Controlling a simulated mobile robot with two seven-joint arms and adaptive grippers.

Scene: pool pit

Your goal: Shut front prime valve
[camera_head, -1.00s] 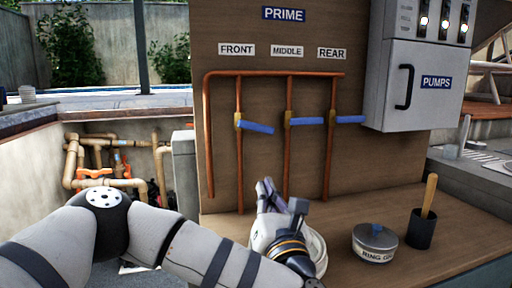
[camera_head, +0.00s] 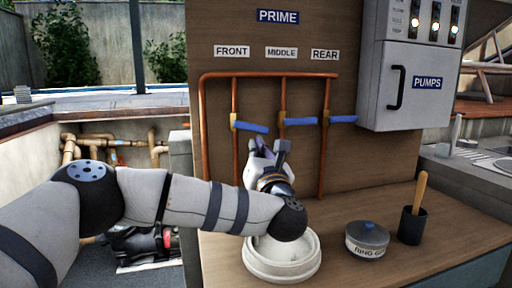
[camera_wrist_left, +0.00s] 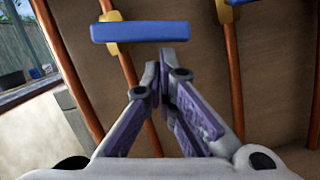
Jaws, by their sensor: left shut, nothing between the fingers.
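The front prime valve has a blue lever (camera_head: 252,127) on a yellow body (camera_head: 233,122), on the copper pipe below the FRONT label (camera_head: 232,52). The lever points right, across its pipe, and dips slightly. In the left wrist view the blue lever (camera_wrist_left: 140,32) lies just above my fingertips, its yellow body (camera_wrist_left: 112,19) behind it. My left gripper (camera_head: 268,143) is just below and right of the lever in the head view. Its fingertips (camera_wrist_left: 160,72) are together and hold nothing. I see no clear contact with the lever. My right gripper is out of view.
The middle lever (camera_head: 300,121) and rear lever (camera_head: 343,119) also point right. On the wooden counter stand a white round dish (camera_head: 282,267) under my arm, a grey lidded pot (camera_head: 367,240) and a dark cup (camera_head: 411,226). A grey pumps box (camera_head: 410,85) hangs at right.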

